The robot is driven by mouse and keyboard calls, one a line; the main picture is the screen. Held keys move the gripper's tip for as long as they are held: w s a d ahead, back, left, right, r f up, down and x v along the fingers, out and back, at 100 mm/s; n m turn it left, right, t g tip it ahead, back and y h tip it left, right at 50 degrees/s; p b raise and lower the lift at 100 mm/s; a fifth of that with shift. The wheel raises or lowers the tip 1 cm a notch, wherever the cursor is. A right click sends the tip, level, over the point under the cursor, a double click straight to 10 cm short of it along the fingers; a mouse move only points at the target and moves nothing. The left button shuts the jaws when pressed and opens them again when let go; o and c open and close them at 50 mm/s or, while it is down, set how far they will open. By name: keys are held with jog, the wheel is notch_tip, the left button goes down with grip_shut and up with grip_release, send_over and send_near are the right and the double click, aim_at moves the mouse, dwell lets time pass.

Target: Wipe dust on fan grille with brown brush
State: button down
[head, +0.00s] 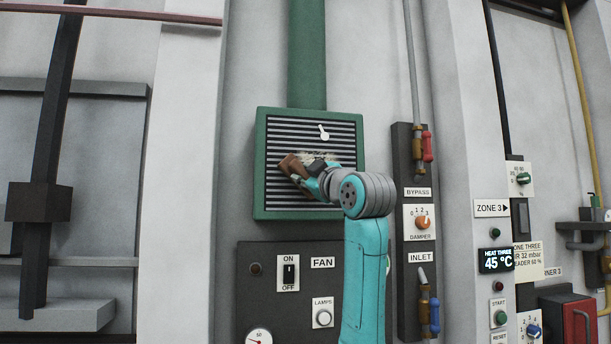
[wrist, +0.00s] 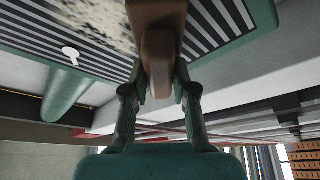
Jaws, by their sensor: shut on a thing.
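The fan grille (head: 275,133) is a green-framed panel with dark and light slats on the wall in the head view. It also shows across the top of the wrist view (wrist: 212,20). A pale, speckled dust patch (head: 318,157) lies on its middle, and also shows at the upper left in the wrist view (wrist: 108,17). My gripper (head: 312,171) is shut on the brown brush (head: 290,164), in front of the grille beside the dust. In the wrist view the brush (wrist: 157,50) stands between the two fingers. I cannot tell whether it touches the slats.
A small white knob (head: 323,132) sits on the grille's upper right. A green duct (head: 307,55) rises above it. Below is a fan switch panel (head: 262,298). To the right are the damper and valve panels (head: 421,253). Bare wall lies left of the grille.

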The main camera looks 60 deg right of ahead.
jog(key=shift+w+d, duration=0.35)
jog(key=shift+d, duration=0.05)
dwell(0.4)
